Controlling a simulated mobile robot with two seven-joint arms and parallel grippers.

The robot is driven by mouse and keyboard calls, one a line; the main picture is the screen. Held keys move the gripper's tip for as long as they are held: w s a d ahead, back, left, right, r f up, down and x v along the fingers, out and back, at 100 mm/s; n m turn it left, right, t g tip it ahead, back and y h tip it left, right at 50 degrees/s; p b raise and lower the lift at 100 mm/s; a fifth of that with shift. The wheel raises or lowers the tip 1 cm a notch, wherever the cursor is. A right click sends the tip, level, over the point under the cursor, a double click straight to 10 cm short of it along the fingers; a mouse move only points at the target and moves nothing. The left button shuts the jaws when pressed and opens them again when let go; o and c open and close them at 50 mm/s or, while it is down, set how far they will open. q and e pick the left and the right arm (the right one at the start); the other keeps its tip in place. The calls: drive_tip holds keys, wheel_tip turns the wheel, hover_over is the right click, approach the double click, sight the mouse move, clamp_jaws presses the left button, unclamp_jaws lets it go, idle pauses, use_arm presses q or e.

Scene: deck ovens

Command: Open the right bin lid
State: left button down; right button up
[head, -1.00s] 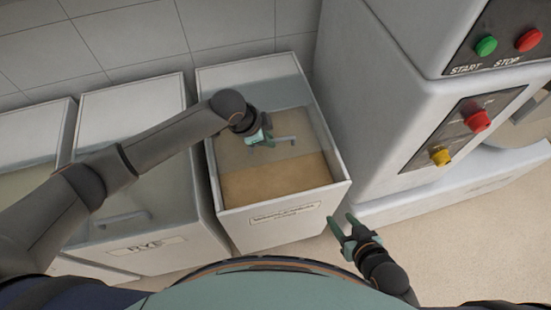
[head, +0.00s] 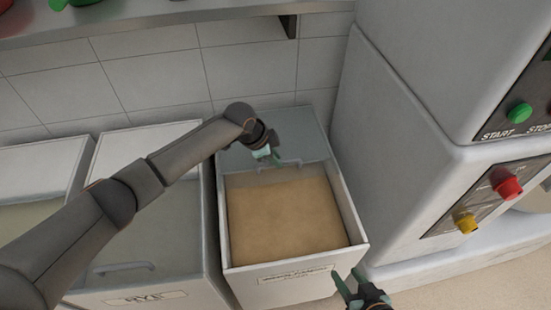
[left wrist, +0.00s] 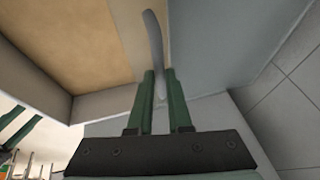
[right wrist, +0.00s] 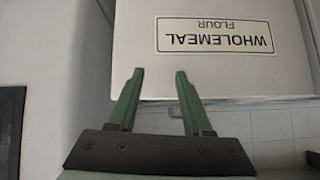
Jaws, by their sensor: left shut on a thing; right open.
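The right bin (head: 292,285) is a white box with a label on its front; the right wrist view shows the label as "WHOLEMEAL FLOUR" (right wrist: 214,36). Its lid (head: 230,160) is slid to the back, and tan flour (head: 290,220) shows in the wide opening. My left gripper (head: 270,158) is shut on the lid's bar handle (head: 292,163) at the lid's front edge; the handle also shows between its fingers in the left wrist view (left wrist: 154,40). My right gripper (head: 350,285) is open and empty, in front of the bin's front right corner.
The rye bin (head: 150,299) stands closed to the left, under my left arm, with another bin (head: 40,165) beyond it. A machine (head: 420,130) with coloured buttons stands close on the right. A shelf (head: 190,12) runs along the tiled wall above.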

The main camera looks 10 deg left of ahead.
use_arm(q)
drive_tip(key=c, duration=0.9)
unclamp_jaws()
drive_tip(key=shift+o, duration=0.3)
use_arm(e)
drive_tip(key=shift+s+f, duration=0.2)
drive_tip(key=shift+s, duration=0.05)
use_arm(q)
drive_tip(key=shift+s+a+r, duration=0.15)
drive_tip(key=shift+r, duration=0.3)
drive_tip(key=p+v, duration=0.2)
drive_tip(key=v, duration=0.9)
drive_tip(key=shift+r, duration=0.2)
use_arm(e)
drive_tip(key=shift+s+d+r, duration=0.3)
drive_tip(key=shift+d+r, duration=0.3)
drive_tip(key=shift+d, duration=0.25)
use_arm(q)
drive_tip(key=shift+s+a, duration=0.1)
use_arm(e)
drive_tip(key=shift+a, duration=0.1)
